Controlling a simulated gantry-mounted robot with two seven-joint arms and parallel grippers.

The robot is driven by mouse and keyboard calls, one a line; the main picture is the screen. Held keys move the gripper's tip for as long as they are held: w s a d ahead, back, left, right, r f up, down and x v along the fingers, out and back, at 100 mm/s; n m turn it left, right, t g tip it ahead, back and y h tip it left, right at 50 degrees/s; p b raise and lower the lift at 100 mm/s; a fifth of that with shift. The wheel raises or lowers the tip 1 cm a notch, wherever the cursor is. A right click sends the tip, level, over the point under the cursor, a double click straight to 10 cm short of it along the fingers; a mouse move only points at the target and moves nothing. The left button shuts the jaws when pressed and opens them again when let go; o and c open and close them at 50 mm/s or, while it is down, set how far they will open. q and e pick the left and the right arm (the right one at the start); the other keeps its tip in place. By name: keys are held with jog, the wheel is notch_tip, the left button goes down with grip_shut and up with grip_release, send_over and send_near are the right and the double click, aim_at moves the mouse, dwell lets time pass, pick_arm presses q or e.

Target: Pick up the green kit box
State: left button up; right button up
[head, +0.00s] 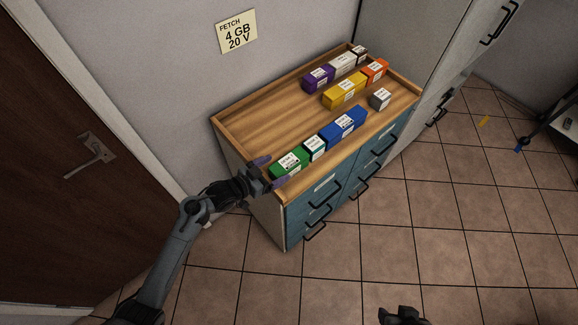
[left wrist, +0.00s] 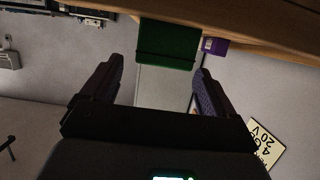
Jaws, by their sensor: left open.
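The green kit box (head: 290,161) has a white label and stands at the near left corner of the wooden cabinet top. My left gripper (head: 272,171) is open at that corner, with its fingertips close to the box's left end. In the left wrist view the green box (left wrist: 169,45) is ahead of the open fingers, roughly centred in the gap between them. I cannot tell whether a finger touches it. A dark part of my right gripper (head: 402,315) shows at the bottom edge; its jaws are not clear.
A teal box (head: 315,148) and blue boxes (head: 344,124) line up right behind the green one. Purple (head: 318,79), yellow (head: 344,91), orange (head: 376,70) and grey (head: 380,99) boxes stand farther back. The top has a raised wooden rim. A note (head: 236,32) reads "FETCH 4 GB 20 V".

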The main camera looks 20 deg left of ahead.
aim_at(287, 163)
pick_arm(q)
jog(key=shift+x, duration=2.75)
jog(key=shift+r, duration=0.1)
jog(key=shift+r, duration=0.1)
jog(key=c, duration=1.5)
